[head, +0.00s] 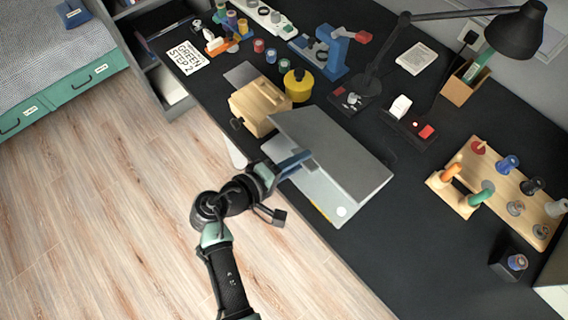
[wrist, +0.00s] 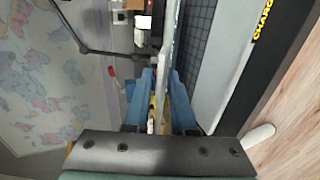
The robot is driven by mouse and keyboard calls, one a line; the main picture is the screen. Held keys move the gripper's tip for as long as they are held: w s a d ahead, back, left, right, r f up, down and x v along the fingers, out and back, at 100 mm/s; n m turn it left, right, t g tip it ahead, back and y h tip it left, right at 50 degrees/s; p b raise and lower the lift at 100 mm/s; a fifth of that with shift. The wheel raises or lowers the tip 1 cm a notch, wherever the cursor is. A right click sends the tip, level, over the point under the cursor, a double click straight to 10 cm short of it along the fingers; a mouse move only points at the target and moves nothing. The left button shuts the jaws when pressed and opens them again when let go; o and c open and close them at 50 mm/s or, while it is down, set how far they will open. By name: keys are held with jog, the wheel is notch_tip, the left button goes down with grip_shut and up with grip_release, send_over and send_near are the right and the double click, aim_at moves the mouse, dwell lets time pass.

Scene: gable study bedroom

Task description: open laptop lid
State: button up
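The laptop sits on the dark desk in the head view, its grey lid (head: 325,148) raised partway and tilted over the lighter base (head: 322,194). In the wrist view the base (wrist: 222,72) and the dark keyboard (wrist: 196,40) show to the right of the lid, which appears edge-on as a thin strip. My gripper (head: 300,160) is at the lid's left side. Its blue fingers (wrist: 160,85) are apart, one on each side of the strip, with narrow gaps showing between them. Whether a finger touches the lid is hard to tell.
A lamp (head: 515,30) and a wooden peg rack (head: 525,205) are to the right.

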jog(key=v, duration=1.3)
